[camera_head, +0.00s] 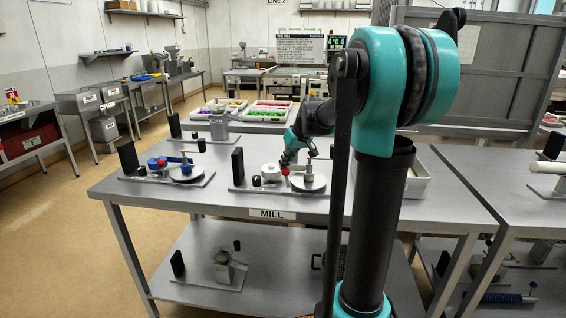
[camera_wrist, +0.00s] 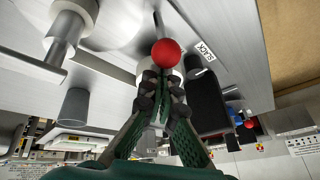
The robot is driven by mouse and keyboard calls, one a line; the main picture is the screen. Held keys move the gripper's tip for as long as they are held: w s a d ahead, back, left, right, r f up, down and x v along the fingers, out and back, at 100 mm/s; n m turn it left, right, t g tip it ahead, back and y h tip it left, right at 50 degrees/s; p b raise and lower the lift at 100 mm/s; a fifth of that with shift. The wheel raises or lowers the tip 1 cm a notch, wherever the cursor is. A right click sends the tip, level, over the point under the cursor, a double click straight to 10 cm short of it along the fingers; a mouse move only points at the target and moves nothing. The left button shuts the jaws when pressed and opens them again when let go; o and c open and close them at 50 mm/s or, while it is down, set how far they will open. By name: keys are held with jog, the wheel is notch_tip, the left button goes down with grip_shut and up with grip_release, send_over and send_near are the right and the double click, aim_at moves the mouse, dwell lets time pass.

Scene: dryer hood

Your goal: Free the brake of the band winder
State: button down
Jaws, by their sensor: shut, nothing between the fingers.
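The device that looks like the band winder stands on the table labelled MILL, on a grey base plate (camera_head: 240,189). It has a red ball knob (camera_head: 285,172), a white drum (camera_head: 271,171) and a pale round disc with a post (camera_head: 308,183). My gripper (camera_head: 287,159) is over this device, close to the red ball. In the wrist view my gripper (camera_wrist: 163,76) is shut and empty, its tips right by the red ball (camera_wrist: 166,52); I cannot tell whether they touch. A label (camera_wrist: 206,50), partly legible, lies beside a black block (camera_wrist: 205,100). The ball's lever is mostly hidden.
A similar device with blue parts (camera_head: 157,163) stands left on the table (camera_head: 222,160). A black upright plate (camera_head: 238,167) rises at the device's left end. Trays of coloured items (camera_head: 218,106) lie behind.

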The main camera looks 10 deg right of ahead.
jog(key=shift+s+d, duration=0.6)
jog(key=shift+d, duration=0.2)
jog(key=shift+w+a, duration=0.1)
jog(key=shift+a, duration=0.1)
